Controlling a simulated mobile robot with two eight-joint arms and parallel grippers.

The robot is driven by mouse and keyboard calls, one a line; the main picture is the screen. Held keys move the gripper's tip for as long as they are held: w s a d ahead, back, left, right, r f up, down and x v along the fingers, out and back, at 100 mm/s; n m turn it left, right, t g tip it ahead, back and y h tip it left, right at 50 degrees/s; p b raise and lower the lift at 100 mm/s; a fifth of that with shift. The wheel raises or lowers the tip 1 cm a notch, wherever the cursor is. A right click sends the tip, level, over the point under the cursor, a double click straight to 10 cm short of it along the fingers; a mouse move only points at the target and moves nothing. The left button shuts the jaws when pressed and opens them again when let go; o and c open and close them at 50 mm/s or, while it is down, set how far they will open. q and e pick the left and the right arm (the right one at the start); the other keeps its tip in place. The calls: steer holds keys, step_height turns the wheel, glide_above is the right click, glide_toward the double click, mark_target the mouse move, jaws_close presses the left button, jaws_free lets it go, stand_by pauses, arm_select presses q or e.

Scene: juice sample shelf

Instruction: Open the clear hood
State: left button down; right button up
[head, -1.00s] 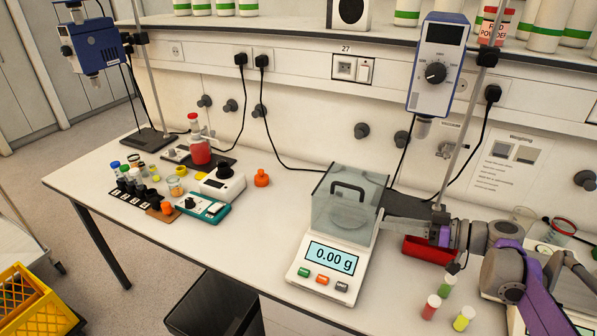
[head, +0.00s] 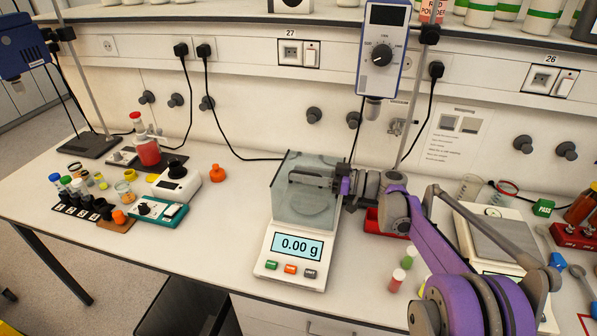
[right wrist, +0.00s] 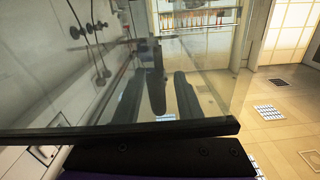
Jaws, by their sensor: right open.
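The clear hood (head: 303,212) sits closed on the white balance (head: 290,272), whose display reads 0.00 g. My right gripper (head: 308,178) lies level across the top of the hood, coming from the right. Its jaws are open. It hides the dark hood handle in the head view. In the right wrist view, the hood's glass and dark edge (right wrist: 120,131) fill the near part. Beyond the edge a dark upright shape, likely the handle (right wrist: 157,82), stands between the two dark fingers (right wrist: 158,100). Whether they touch it is unclear. My left gripper is not in view.
A blue mixer head (head: 382,50) hangs on a stand behind the hood. A red tray (head: 374,222) is partly behind my right arm. Small vials (head: 396,281) stand right of the balance. An orange knob-shaped piece (head: 217,173) stands left, with clear bench between.

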steer(key=shift+w+a, duration=0.2)
steer(key=shift+a, duration=0.25)
jaws_close()
stand_by(1.2)
